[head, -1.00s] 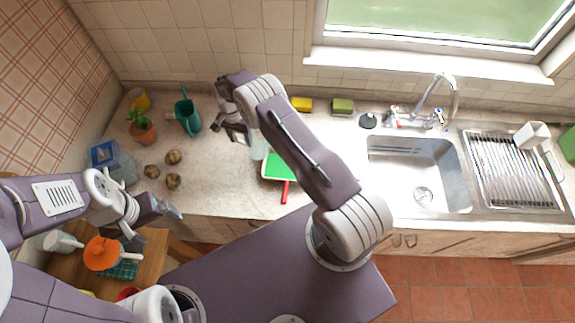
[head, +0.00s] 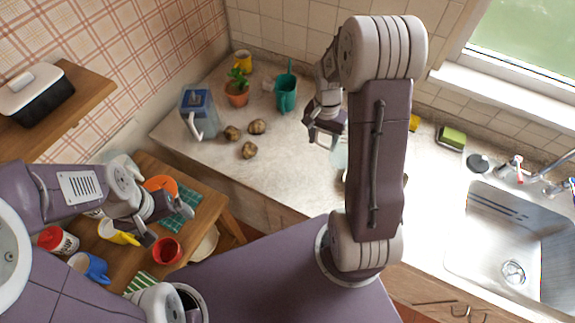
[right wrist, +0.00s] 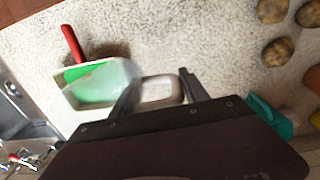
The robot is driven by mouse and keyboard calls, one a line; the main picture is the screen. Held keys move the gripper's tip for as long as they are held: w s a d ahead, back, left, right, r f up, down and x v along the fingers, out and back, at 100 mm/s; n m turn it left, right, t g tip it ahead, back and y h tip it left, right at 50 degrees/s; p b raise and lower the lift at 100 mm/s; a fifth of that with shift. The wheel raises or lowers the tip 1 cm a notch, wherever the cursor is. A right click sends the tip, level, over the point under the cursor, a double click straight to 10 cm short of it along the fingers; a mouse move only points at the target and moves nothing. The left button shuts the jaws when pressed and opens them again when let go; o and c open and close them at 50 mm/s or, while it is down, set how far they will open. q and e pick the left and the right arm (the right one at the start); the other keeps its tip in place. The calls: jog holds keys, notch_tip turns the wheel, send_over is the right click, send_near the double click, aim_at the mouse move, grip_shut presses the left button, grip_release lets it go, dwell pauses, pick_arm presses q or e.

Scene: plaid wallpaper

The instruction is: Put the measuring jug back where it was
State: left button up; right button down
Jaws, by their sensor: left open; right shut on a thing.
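The measuring jug (head: 340,154) is a pale, see-through vessel. It hangs under my right gripper (head: 324,138) at the counter, partly hidden by my right arm. In the right wrist view its whitish body (right wrist: 98,84) shows left of the fingers, and its handle (right wrist: 158,90) is between them. My right gripper (right wrist: 155,88) is shut on the handle. I cannot tell whether the jug touches the counter. My left gripper (head: 168,222) is open and empty over the low wooden table, near a red cup (head: 167,250).
On the counter (head: 285,165) are a filter pitcher (head: 199,112), potatoes (head: 249,150), a potted plant (head: 237,98) and a teal watering can (head: 286,95). The low table (head: 205,215) holds several mugs. The sink (head: 505,240) is right.

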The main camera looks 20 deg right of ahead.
jog(key=shift+d, duration=0.1)
jog(key=w+a+f+p, duration=0.1)
jog(key=w+a+f, duration=0.1)
jog(key=w+a+f+p, duration=0.1)
jog(key=w+a+f, duration=0.1)
jog(key=w+a, duration=0.1)
jog(key=w+a+f+p, duration=0.1)
jog(key=w+a+f, duration=0.1)
jog(key=w+a, duration=0.1)
jog(key=shift+w+f, duration=0.15)
jog(key=shift+f, duration=0.2)
jog(key=shift+w+f, duration=0.1)
jog(key=shift+f, duration=0.15)
notch_tip(320, 180, down, 4)
jog(key=shift+a+r+p, duration=0.1)
jog(key=shift+r+p, duration=0.15)
jog(key=shift+p, duration=0.7)
jog(key=shift+f, duration=0.35)
jog(key=c, duration=0.6)
grip_release()
jog(key=shift+o, duration=0.2)
